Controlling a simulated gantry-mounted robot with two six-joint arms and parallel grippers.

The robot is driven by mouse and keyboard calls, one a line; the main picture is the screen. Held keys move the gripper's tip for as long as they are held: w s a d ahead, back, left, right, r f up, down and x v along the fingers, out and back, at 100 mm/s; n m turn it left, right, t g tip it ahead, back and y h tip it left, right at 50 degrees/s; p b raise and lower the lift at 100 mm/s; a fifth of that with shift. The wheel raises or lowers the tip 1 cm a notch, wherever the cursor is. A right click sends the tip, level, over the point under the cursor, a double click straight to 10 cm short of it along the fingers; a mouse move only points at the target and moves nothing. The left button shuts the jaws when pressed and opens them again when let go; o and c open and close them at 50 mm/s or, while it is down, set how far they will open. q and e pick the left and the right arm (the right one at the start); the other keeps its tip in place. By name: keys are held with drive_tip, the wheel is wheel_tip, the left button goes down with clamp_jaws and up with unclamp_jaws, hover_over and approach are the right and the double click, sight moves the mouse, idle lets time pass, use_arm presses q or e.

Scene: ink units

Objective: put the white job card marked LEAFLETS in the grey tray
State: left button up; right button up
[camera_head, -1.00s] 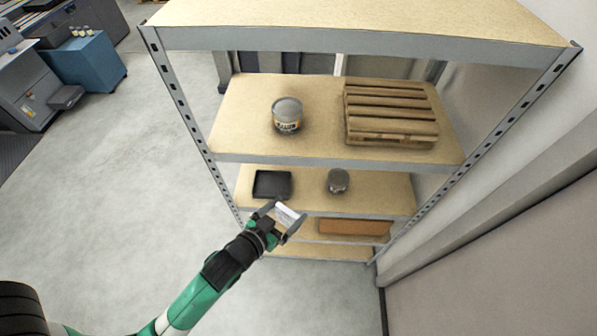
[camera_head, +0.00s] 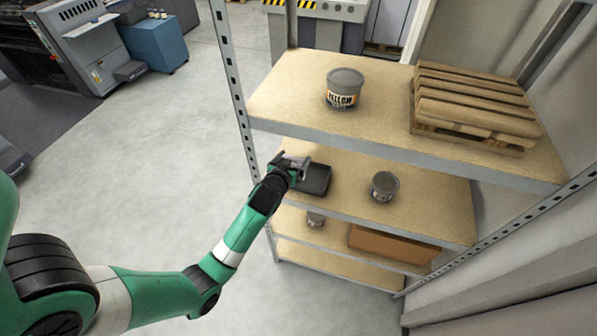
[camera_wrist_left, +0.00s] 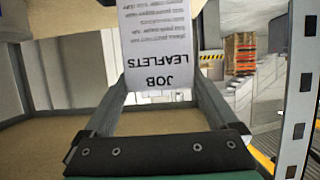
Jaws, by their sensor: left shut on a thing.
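The white job card (camera_wrist_left: 158,45) marked JOB LEAFLETS is held between the fingers of my left gripper, its print upside down in the left wrist view. In the head view my left gripper (camera_head: 294,163) is shut on it, and the card is hard to make out there. The dark grey tray (camera_head: 316,181) lies on the shelf below the one with the pallet, near its left end. In the picture the gripper overlaps the tray's left back corner. I cannot tell its exact height over the tray. My right gripper is not in view.
A grey tin (camera_head: 384,186) stands right of the tray on the same shelf. The shelf above (camera_head: 290,100) overhangs it and carries a labelled tin (camera_head: 343,88) and a wooden pallet (camera_head: 470,105). A metal upright (camera_head: 233,85) stands close left of the gripper. A brown box (camera_head: 390,243) is lower down.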

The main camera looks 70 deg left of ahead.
sight(297, 166)
use_arm(q)
drive_tip(key=w+a+f+b, duration=0.1)
drive_tip(key=f, duration=0.1)
drive_tip(key=a+f+b, duration=0.1)
drive_tip(key=f, duration=0.2)
drive_tip(key=w+a+f+b, duration=0.1)
drive_tip(key=f, duration=0.2)
drive_tip(key=shift+w+f, duration=0.25)
drive_tip(key=shift+w, duration=0.05)
drive_tip(key=shift+f, duration=0.15)
drive_tip(key=o, duration=1)
